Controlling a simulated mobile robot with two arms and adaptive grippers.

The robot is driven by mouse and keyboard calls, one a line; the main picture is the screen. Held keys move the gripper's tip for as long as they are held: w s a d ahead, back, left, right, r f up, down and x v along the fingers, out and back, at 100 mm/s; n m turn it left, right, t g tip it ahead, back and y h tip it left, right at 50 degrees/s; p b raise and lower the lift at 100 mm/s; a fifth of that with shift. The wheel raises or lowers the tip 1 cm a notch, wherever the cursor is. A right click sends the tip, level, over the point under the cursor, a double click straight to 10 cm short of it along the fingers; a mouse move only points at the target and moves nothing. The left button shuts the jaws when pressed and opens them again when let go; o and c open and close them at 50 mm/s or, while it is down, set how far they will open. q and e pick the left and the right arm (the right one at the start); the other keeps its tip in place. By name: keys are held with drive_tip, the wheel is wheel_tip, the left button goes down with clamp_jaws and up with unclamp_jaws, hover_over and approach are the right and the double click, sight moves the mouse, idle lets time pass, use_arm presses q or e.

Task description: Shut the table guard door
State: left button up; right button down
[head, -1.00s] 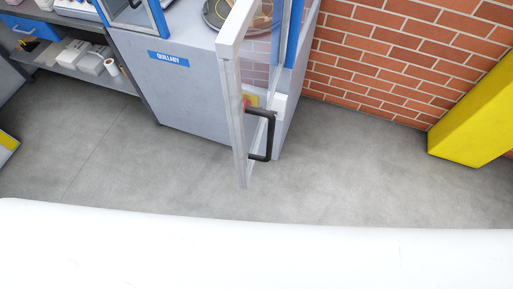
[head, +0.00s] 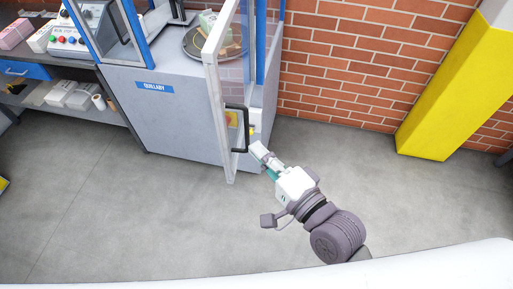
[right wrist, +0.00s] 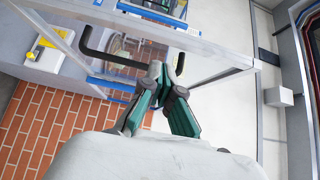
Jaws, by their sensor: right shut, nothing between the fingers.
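The guard door (head: 219,115) is a clear panel in a pale metal frame. It stands swung open from the grey cabinet (head: 180,118) with blue posts. Its black handle (head: 239,130) faces right. My right gripper (head: 257,149) is shut and empty, just right of the handle's lower end in the head view. In the right wrist view the closed fingertips (right wrist: 168,72) appear close to the handle (right wrist: 108,58) and the door frame (right wrist: 190,40); I cannot tell whether they touch. My left gripper is not in view.
A round plate (head: 207,45) with items on it sits inside the cabinet. A brick wall (head: 370,60) and a yellow column (head: 450,90) stand at the right. A bench (head: 75,75) with a control box is at the left. The grey floor (head: 130,210) in front is clear.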

sight(227, 118)
drive_tip(key=p+x, duration=0.1)
drive_tip(key=x, duration=0.6)
drive_tip(key=shift+r+p, duration=0.1)
drive_tip(key=shift+p, duration=0.25)
drive_tip(key=shift+w+a, duration=0.3)
drive_tip(key=shift+w, duration=0.1)
